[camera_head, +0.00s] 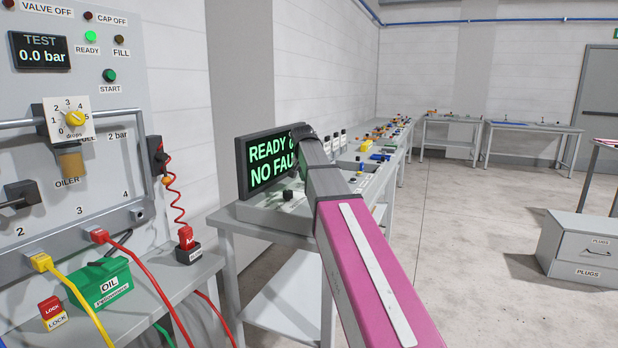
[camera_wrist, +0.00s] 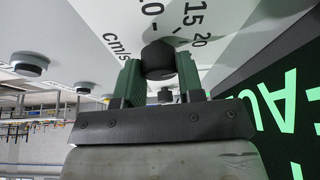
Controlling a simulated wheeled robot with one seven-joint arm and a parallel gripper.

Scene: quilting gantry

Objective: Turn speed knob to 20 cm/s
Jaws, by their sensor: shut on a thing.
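The speed knob (camera_wrist: 158,58) is black and round. In the wrist view it sits at upper middle on a pale panel (camera_wrist: 95,25) with a printed scale reading 15, 20 and "cm/s"; another number is partly cut. My gripper (camera_wrist: 158,72) has its two green fingers on either side of the knob, shut on it. I cannot make out a pointer mark on the knob. In the head view my magenta and grey arm reaches over the console (camera_head: 262,215) and hides the knob and fingers.
A dark screen (camera_head: 246,180) with green "READY" and "NO FAU" text stands close beside my arm; it also fills the right of the wrist view (camera_wrist: 285,110). More dark knobs (camera_wrist: 30,64) sit on the panel. A test bench with an oiler dial (camera_head: 68,118) and hoses stands at left.

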